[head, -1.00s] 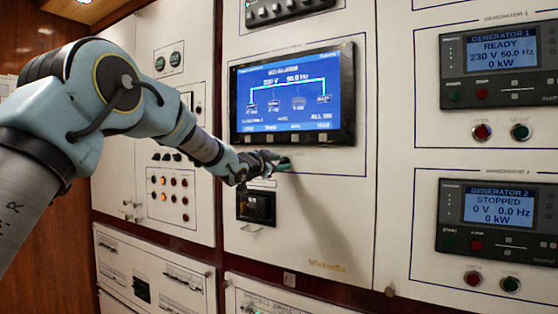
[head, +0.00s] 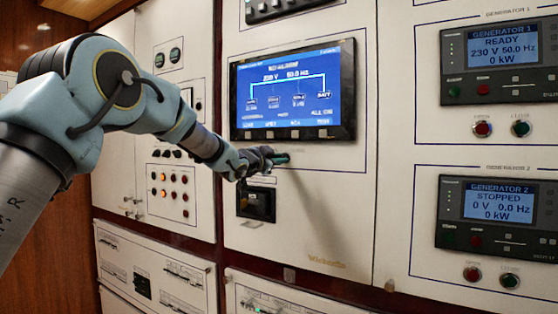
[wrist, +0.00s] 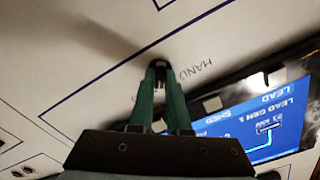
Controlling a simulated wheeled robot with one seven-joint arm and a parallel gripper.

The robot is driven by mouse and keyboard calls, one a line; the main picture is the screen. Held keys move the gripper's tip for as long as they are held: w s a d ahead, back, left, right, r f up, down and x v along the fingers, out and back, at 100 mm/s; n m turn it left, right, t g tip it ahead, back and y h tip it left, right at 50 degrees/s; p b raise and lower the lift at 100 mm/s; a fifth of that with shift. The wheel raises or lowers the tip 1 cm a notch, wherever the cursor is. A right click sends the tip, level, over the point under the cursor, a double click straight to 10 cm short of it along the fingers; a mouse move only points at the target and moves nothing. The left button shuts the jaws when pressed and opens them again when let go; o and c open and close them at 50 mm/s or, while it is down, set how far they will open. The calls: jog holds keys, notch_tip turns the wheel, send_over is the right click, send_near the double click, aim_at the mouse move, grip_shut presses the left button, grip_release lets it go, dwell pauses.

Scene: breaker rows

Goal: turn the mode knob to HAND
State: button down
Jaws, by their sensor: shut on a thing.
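My gripper (head: 280,158) is at the white panel just below the large blue screen (head: 292,92). In the wrist view its two green fingers (wrist: 160,70) are nearly together against the panel. They are shut on a small dark knob (wrist: 160,65), mostly hidden between the fingertips. In the head view my gripper hides the knob.
A black switch (head: 256,204) sits below my gripper. Panels for generator 1 (head: 500,62) and generator 2 (head: 490,216) are on the right. The panel right of my gripper is bare.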

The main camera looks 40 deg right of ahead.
dwell(0.3)
jog(key=shift+n+p, duration=1.45)
jog(key=shift+n, duration=5.45)
jog(key=c, duration=0.9)
grip_release()
jog(key=b+v, duration=0.4)
jog(key=v, duration=0.7)
